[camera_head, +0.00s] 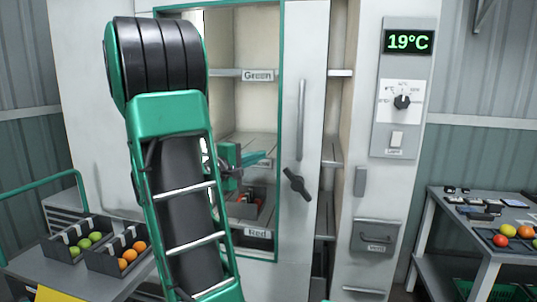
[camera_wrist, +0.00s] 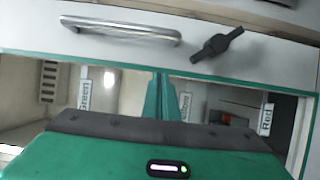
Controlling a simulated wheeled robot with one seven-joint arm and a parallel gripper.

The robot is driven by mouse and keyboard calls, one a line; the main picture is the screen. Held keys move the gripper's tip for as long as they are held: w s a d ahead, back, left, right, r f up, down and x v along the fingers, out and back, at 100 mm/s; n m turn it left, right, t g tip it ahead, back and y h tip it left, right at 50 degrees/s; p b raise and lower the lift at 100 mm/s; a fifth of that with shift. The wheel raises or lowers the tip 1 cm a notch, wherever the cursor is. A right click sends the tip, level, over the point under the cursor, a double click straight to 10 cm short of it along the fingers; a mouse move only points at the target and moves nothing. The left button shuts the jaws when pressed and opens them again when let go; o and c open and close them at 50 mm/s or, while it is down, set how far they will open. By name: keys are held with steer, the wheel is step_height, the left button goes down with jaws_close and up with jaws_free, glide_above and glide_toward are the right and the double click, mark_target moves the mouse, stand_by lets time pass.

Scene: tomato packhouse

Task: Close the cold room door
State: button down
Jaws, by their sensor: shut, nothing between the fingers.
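The cold room door (camera_head: 311,60) is a white panel with a green-edged window, a long vertical handle (camera_head: 301,120) and a black turn latch (camera_head: 297,184). It stands ajar: shelves show in a gap along its right side. My gripper (camera_head: 262,160) is shut and empty, in front of the window, left of the handle and latch. In the wrist view the closed fingers (camera_wrist: 161,80) point at the door's white strip, between the handle (camera_wrist: 121,29) and the latch (camera_wrist: 217,44). Whether they touch the door I cannot tell.
Right of the door, a control panel (camera_head: 381,130) reads 19°C above a dial. A side table (camera_head: 446,206) with tomatoes stands at the right. Bins of green and orange tomatoes (camera_head: 90,222) stand on a bench at the left. Labelled shelves (camera_head: 240,73) show through the window.

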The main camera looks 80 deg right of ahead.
glide_toward(286, 151)
steer(key=s+d+r, duration=0.1)
steer(key=d+r, duration=0.1)
steer(key=shift+s+f, duration=0.1)
steer(key=shift+s, duration=2.1)
